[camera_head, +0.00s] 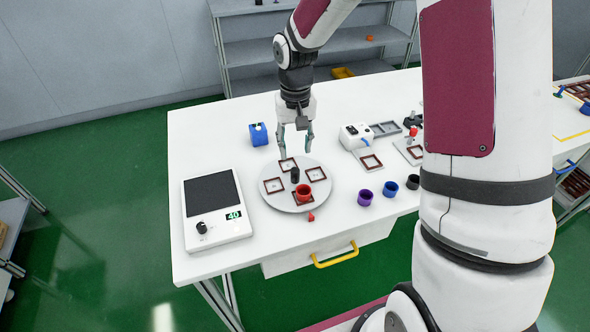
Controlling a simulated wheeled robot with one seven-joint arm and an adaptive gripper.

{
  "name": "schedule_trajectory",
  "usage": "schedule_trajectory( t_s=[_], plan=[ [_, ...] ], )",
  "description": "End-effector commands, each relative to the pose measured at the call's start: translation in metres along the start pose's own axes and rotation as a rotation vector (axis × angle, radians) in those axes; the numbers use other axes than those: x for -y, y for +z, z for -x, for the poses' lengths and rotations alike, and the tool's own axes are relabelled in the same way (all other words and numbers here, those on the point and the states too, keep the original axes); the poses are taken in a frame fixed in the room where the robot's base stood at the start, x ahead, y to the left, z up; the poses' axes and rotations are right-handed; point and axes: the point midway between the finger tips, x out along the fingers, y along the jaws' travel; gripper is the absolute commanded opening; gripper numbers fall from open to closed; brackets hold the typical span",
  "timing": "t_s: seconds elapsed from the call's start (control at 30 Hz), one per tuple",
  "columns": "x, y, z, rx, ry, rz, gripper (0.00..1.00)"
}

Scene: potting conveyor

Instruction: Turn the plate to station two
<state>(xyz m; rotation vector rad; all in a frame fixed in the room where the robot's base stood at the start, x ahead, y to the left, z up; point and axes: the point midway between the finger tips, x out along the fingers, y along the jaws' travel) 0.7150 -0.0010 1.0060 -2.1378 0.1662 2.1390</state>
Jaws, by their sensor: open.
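The round grey plate (283,200) lies on the white table and carries several brown square frames around its rim. A red cup (303,192) stands at the plate's lower right, by the nearest frame. A black upright knob (295,175) stands near the plate's middle. A small red marker (311,217) lies just off the plate's front edge. My gripper (296,148) points down with its fingers apart, above the plate's far side. No thing shows between the fingers. Station labels are not readable in this view.
A panel with a dark screen and dial (212,207) lies left; its display reads 40. A blue box (259,134) stands behind the plate. Purple (365,198), blue (390,189) and black (413,182) cups stand right. A white device (356,136) is farther back. A yellow drawer handle (335,256) is in front.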

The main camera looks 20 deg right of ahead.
Motion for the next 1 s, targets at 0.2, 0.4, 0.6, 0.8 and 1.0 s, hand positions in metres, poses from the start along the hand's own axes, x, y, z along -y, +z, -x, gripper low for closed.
schedule_trajectory(
  t_s=[0.2,0.4,0.6,0.8,1.0],
  plan=[
    [0.000,0.002,-0.044,0.005,0.000,0.000,0.41],
    [0.000,0.001,-0.077,0.002,0.000,0.001,0.41],
    [0.000,0.000,-0.093,0.000,0.000,0.000,0.41],
    [0.000,0.000,-0.096,-0.001,0.000,0.000,0.41],
    [0.000,0.000,-0.096,-0.001,0.000,0.000,0.28]
  ],
)
